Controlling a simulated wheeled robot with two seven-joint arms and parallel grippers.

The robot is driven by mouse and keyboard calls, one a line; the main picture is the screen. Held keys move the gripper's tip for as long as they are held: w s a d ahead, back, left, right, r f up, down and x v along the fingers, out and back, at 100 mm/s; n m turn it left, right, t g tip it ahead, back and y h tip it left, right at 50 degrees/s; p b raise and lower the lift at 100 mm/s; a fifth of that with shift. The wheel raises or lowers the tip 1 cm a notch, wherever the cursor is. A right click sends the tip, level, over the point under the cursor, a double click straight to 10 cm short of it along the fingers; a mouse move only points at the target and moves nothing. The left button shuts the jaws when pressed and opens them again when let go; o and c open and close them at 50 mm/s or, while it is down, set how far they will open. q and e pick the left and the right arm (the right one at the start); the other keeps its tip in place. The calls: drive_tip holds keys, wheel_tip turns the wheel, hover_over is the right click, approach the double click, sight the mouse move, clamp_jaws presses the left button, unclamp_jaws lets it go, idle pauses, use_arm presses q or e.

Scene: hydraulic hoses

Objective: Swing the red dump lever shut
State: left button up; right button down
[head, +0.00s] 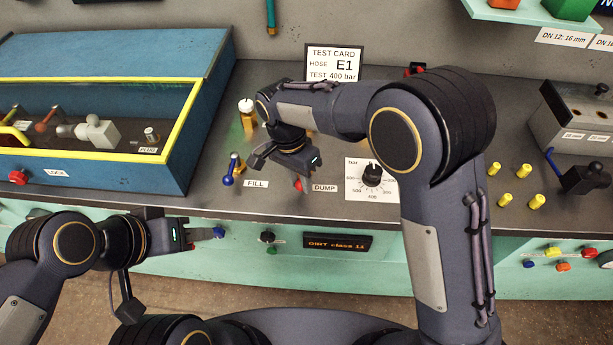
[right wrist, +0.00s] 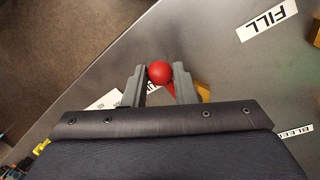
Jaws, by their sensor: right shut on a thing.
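The red dump lever shows as a small red knob (head: 298,185) beside the DUMP label (head: 325,188) on the bench top. In the right wrist view its round red ball (right wrist: 160,72) sits between the two grey fingers, with a bit of red stem below. My right gripper (head: 285,168) is shut on the lever, reaching down over the bench; its wrist partly covers the lever in the head view. My left gripper (head: 200,236) is low at the front of the bench, beside a small blue part (head: 218,232); its finger gap is unclear.
The blue fill lever (head: 230,172) stands left of my right gripper, near the FILL label (head: 256,183). A dial (head: 372,175) is to the right. A blue box with yellow edges (head: 200,95) stands at the left. Several yellow plugs (head: 508,185) sit further right.

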idle(0.4)
drive_tip(key=c, duration=1.2)
unclamp_jaws()
drive_tip(key=r, duration=0.2)
drive_tip(key=a+r, duration=0.1)
drive_tip(key=r, duration=0.2)
drive_tip(key=w+r, duration=0.1)
drive_tip(key=r, duration=0.1)
drive_tip(key=shift+a+r, duration=0.15)
drive_tip(key=shift+r, duration=0.2)
